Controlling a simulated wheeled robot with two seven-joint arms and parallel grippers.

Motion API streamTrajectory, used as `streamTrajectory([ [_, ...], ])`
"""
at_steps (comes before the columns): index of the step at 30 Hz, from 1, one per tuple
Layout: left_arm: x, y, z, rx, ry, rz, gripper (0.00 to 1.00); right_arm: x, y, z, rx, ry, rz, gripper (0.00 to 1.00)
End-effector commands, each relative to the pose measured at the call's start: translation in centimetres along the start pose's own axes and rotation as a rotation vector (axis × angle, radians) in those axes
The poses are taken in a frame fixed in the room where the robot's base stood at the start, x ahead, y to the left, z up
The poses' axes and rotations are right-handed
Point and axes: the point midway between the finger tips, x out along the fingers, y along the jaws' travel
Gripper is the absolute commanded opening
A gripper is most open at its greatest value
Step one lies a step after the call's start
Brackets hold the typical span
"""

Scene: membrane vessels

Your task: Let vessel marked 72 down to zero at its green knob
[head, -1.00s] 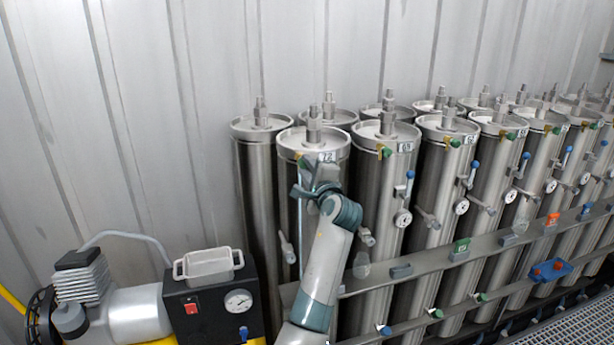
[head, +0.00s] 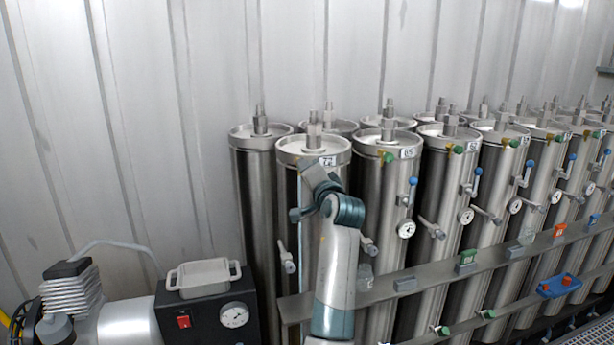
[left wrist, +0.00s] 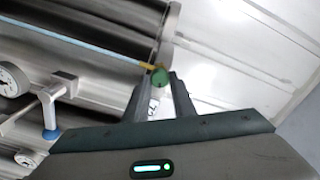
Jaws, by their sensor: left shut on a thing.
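The vessel marked 72 (head: 312,146) is a tall steel cylinder, second from the left in the front of the row. Its number label (head: 327,160) shows just below the rim. My left gripper (head: 308,168) is at the vessel's upper front, and my arm covers much of the vessel in the head view. In the left wrist view the green knob (left wrist: 159,76) sits between the fingertips of my left gripper (left wrist: 158,82), which is shut on it. A brass fitting (left wrist: 147,66) is beside the knob. The vessel's gauge is hidden in the head view. My right gripper is not in view.
Similar vessels with green knobs, gauges (head: 406,228) and blue-handled valves (head: 412,181) stand close on the right. A rail (head: 440,276) crosses in front of them. A pump unit (head: 215,310) with a white tray (head: 203,277) on top is at lower left.

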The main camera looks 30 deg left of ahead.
Motion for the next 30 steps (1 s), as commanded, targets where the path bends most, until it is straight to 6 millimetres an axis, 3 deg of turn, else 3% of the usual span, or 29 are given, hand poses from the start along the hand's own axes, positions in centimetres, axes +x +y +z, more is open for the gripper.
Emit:
streamTrajectory([
  [13,-0.01,0.31,0.18,-0.013,-0.004,0.005,0.01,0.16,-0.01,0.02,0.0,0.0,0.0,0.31],
  [14,-0.01,0.31,0.18,-0.013,-0.004,0.006,0.25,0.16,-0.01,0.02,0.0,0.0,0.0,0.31],
  [16,-0.01,0.28,0.16,-0.013,-0.004,0.005,0.42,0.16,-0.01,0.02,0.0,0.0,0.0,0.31],
  [30,-0.6,0.2,0.07,-0.015,-0.001,0.002,0.42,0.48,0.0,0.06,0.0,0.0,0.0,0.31],
])
